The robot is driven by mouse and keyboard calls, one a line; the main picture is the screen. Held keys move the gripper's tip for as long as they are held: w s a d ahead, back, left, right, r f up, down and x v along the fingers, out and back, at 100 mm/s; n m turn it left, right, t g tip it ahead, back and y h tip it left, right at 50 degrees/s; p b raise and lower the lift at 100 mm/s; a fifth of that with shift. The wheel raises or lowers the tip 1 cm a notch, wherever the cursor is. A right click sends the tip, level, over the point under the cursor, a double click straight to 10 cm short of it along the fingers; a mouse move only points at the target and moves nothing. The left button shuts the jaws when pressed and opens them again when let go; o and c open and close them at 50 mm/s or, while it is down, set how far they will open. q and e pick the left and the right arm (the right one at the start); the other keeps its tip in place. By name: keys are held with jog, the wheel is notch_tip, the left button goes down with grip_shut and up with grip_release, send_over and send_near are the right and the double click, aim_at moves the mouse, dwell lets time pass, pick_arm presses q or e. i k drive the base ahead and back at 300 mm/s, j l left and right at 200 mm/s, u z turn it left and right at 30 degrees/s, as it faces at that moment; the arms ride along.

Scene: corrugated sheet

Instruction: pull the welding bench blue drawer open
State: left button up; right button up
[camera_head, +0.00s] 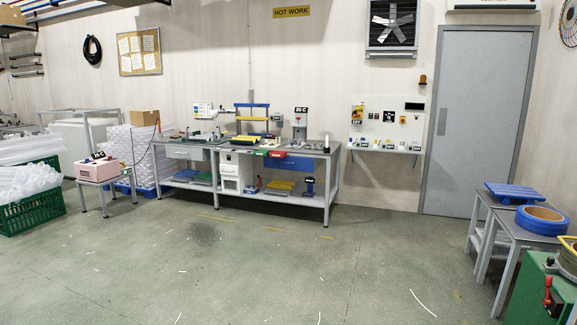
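The welding bench (325,149) is a long grey table with a lower shelf, standing against the back wall left of centre. A blue drawer front (299,163) shows under the right half of its top, small in the view. I cannot make out a handle, or tell whether the drawer is fully shut. Neither of my grippers is in view.
Open concrete floor (230,270) lies before the bench. A small table (105,174) with a pink device and a green crate (35,212) stand left. Grey tables with a blue roll (541,219) and a green machine (540,292) stand right. A grey door (478,120) is behind.

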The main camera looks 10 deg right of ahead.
aim_at(297, 163)
jog(key=i+z, duration=0.4)
jog(key=i+l, duration=0.1)
jog(key=i, duration=6.5)
